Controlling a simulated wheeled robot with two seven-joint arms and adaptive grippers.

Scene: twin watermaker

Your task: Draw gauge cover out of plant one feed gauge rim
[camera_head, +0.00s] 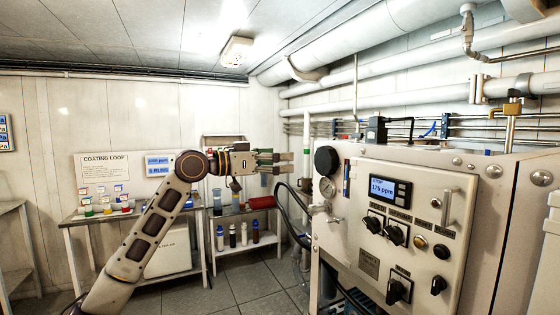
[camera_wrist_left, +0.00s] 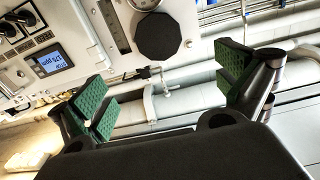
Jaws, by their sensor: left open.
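The gauge cover, a dark, faceted round disc (camera_head: 326,161), sits on the upper left of the white plant panel. It also shows in the left wrist view (camera_wrist_left: 158,36). It hides whatever rim is behind it. My left gripper (camera_head: 277,161) is left of the cover at about its height in the head view, apart from it. In the wrist view its green-padded fingers (camera_wrist_left: 165,85) are wide apart and empty, with the cover beyond them. My right gripper is not in view.
A bare dial gauge (camera_head: 327,187) sits just below the cover, with a valve fitting (camera_head: 321,208) under it. A display (camera_head: 390,190) and black knobs are further right on the panel. A black hose (camera_head: 290,210) loops at the panel's left. Shelves with bottles stand behind.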

